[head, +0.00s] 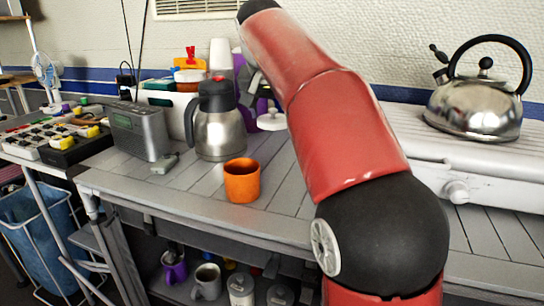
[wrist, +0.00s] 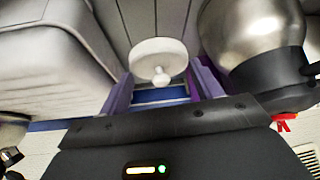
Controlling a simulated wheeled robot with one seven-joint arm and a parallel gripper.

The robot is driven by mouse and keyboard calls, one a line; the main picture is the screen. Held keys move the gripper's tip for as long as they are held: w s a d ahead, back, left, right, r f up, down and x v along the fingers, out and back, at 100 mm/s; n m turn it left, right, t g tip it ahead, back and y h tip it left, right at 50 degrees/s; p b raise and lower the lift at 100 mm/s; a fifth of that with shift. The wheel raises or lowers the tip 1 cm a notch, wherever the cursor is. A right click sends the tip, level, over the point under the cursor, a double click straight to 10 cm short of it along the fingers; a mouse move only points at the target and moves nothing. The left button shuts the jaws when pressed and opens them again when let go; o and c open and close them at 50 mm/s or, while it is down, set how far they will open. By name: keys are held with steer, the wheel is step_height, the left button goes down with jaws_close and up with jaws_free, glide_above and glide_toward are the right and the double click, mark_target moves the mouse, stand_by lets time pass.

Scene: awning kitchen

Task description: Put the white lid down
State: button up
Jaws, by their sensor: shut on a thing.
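The white lid (head: 272,121) is a round disc with a small knob. It is beside the steel jug in the head view, partly hidden by my arm. In the wrist view the lid (wrist: 157,52) is in front of my gripper (wrist: 163,84), with its knob between the two purple fingers. My gripper (head: 258,97) is shut on the lid and is mostly behind my red arm in the head view. The lid seems to be above the grey slatted counter (head: 205,190); I cannot tell the exact gap.
A steel jug (head: 219,130) with a black handle stands close by; a white box (wrist: 45,60) is on the other side in the wrist view. An orange mug (head: 241,181), grey radio (head: 139,130) and kettle (head: 478,105) are around. The counter's front left is clear.

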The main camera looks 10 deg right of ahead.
mark_target(273, 160)
steer(key=shift+f+b, duration=4.6)
steer(key=shift+f, duration=0.7)
steer(key=o, duration=1)
steer(key=shift+r, duration=0.1)
steer(key=shift+r, duration=0.3)
steer(key=p+v, duration=0.4)
steer(key=v, duration=0.7)
steer(key=shift+s+a+r, duration=0.1)
steer(key=shift+s+r, duration=0.05)
steer(key=shift+r, duration=0.05)
steer(key=shift+s, duration=0.15)
